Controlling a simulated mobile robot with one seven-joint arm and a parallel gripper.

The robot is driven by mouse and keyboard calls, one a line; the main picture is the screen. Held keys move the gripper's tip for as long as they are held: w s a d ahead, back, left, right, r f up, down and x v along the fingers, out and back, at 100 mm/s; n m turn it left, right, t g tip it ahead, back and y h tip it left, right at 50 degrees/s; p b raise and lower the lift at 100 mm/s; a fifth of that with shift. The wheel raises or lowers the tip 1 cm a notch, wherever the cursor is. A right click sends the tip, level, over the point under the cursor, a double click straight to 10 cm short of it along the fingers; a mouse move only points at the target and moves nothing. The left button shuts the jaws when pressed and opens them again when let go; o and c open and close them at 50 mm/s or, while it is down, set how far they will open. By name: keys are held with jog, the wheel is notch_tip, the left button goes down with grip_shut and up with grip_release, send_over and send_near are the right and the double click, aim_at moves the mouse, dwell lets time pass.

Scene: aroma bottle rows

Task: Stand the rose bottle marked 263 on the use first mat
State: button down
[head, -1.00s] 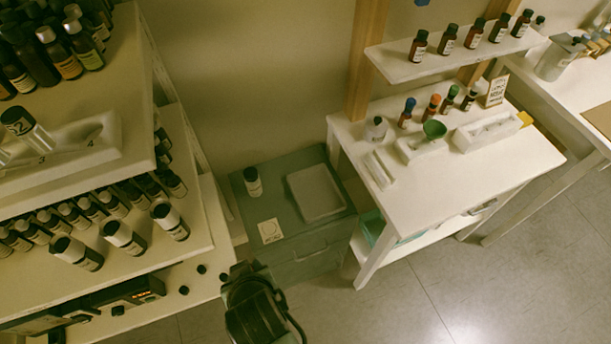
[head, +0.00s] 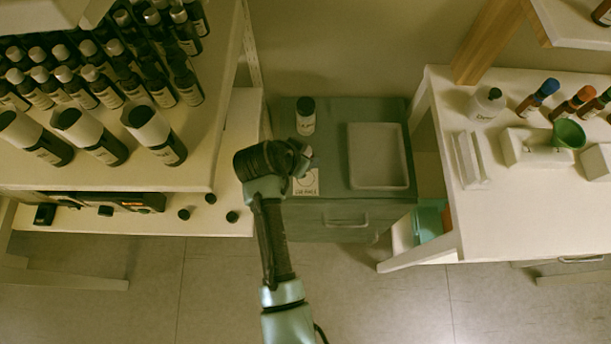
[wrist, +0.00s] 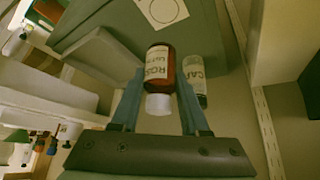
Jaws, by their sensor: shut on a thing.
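My gripper (wrist: 160,80) is shut on the rose bottle (wrist: 159,68), an amber bottle with a white cap and a white label whose "ROS" letters show in the wrist view. Its number cannot be read. The use first mat (head: 307,184) is a pale square with a circle, on the green cabinet top; it also shows at the top of the wrist view (wrist: 163,12). In the head view my gripper (head: 302,160) is over the mat's back edge and hides part of it. The held bottle is mostly hidden there. In the wrist view the bottle appears apart from the mat.
A dark-capped bottle (head: 306,117) with a "CAR" label stands behind the mat, close beside my gripper in the wrist view (wrist: 195,80). A pale tray (head: 378,156) lies right of the mat on the green cabinet (head: 335,208). Shelves of bottles stand left, a white table (head: 510,225) right.

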notch_tip(320, 180, down, 8)
jog(key=shift+f+b, duration=0.2)
jog(key=shift+b, duration=0.3)
jog(key=shift+f, duration=0.25)
jog(key=shift+c, duration=2)
grip_release()
jog(key=shift+r, duration=0.1)
jog(key=shift+r, duration=0.1)
